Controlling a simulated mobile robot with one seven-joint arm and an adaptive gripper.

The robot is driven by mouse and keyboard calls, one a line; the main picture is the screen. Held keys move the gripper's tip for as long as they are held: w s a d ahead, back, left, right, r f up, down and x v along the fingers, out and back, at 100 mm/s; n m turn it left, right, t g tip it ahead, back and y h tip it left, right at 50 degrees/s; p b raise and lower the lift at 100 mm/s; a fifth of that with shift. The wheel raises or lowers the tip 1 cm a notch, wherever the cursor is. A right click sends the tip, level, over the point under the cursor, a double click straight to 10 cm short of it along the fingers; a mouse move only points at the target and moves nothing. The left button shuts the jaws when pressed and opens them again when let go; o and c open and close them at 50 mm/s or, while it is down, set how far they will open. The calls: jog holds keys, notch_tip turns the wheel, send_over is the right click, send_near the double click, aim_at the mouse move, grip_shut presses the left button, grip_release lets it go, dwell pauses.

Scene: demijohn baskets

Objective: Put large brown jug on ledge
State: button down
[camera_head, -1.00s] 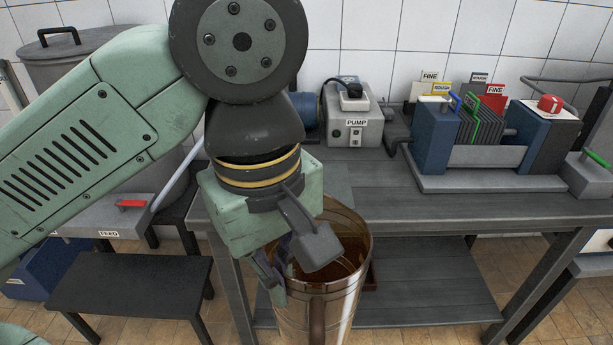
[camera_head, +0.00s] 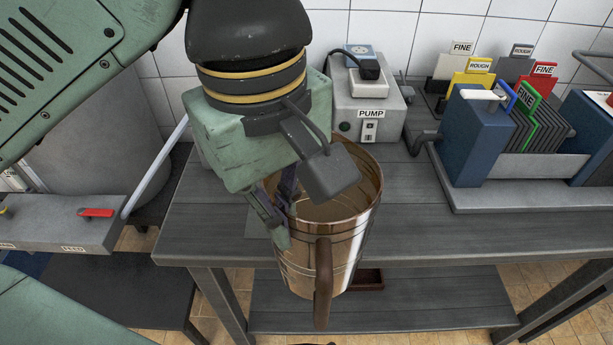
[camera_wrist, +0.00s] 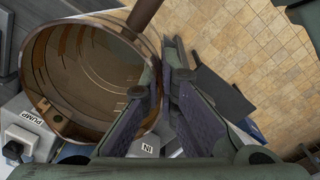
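The large brown jug (camera_head: 345,240) is a shiny, translucent brown vessel with an open top and a dark brown handle facing the head camera. My gripper (camera_head: 282,218) is at the left part of its rim. In the wrist view the fingers (camera_wrist: 161,72) straddle the jug's wall, one inside and one outside, and look shut on it. The jug (camera_wrist: 90,80) looks empty and roughly upright. It hangs at the front edge of a grey bench (camera_head: 225,225), overlapping the top in the picture. I cannot tell which surface is the ledge.
A pump box (camera_head: 365,110) stands behind the jug. A blue-ended filter press (camera_head: 475,135) with labelled plates stands to the right. Bare bench top lies left and right of the jug. A lower shelf (camera_head: 430,300) and a dark low stand (camera_head: 120,290) are below.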

jog(key=w+f+p, duration=0.2)
jog(key=w, duration=0.6)
jog(key=w+a+f+p, duration=0.1)
jog(key=w+f+p, duration=0.2)
jog(key=w, duration=0.5)
jog(key=shift+w+a, duration=0.3)
jog(key=shift+f, duration=0.15)
jog(key=c, duration=1.8)
grip_release()
